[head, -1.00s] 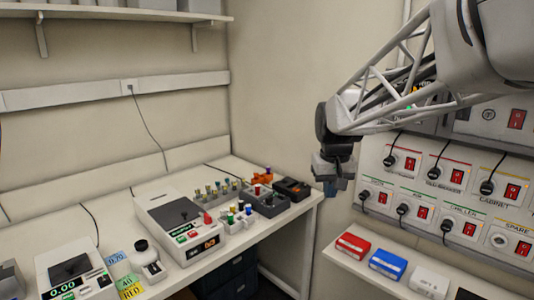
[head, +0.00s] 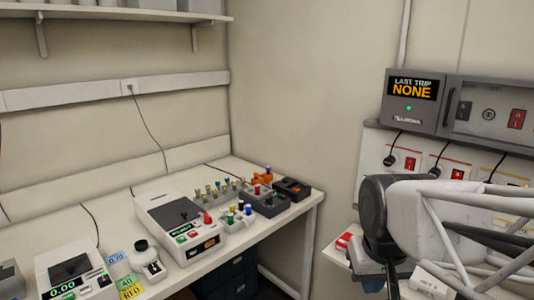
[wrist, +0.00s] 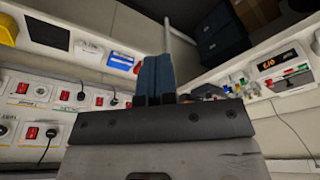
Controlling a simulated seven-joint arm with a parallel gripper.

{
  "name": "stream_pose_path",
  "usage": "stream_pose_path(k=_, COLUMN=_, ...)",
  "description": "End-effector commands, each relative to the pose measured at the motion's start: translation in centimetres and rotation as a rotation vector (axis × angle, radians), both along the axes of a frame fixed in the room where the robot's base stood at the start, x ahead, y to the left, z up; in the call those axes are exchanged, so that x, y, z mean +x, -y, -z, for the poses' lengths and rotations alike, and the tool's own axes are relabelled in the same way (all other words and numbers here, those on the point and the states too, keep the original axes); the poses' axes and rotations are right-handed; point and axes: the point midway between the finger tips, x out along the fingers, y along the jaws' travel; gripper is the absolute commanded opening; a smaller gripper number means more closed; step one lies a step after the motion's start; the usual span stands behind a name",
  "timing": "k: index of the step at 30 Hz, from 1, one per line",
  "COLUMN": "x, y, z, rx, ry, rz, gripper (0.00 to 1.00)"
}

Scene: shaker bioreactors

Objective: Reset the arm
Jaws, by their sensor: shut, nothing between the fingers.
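My gripper (head: 390,287) is at the lower right of the head view, low in front of the small shelf below the switch panel. Its fingertips run off the bottom edge there. In the wrist view its blue-grey fingers (wrist: 155,76) are together and hold nothing. My arm comes in from the right and hides part of the panel and shelf.
The switch panel (head: 375,150) with plugs and red switches stands behind my arm. A red box (head: 344,241) and a white box (head: 432,286) are on the small shelf. The bench (head: 303,212) at left carries instruments and several vials. Clear air lies between bench and shelf.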

Motion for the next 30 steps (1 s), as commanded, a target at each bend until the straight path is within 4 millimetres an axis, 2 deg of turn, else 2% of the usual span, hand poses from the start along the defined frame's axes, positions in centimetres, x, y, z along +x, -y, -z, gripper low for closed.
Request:
stream_pose_path(k=3, x=-2.5, y=0.1, z=1.1, rx=0.001, ry=0.009, rz=0.01, gripper=0.0)
stream_pose_path(k=10, x=-4.9, y=0.3, z=2.4, rx=0.002, ry=0.018, rz=0.019, gripper=0.0)
stream_pose_path(k=23, x=-5.2, y=0.3, z=2.6, rx=0.002, ry=0.018, rz=0.021, gripper=0.0)
stream_pose_path(k=30, x=-4.4, y=0.2, z=2.0, rx=0.003, ry=0.014, rz=0.029, gripper=0.0)
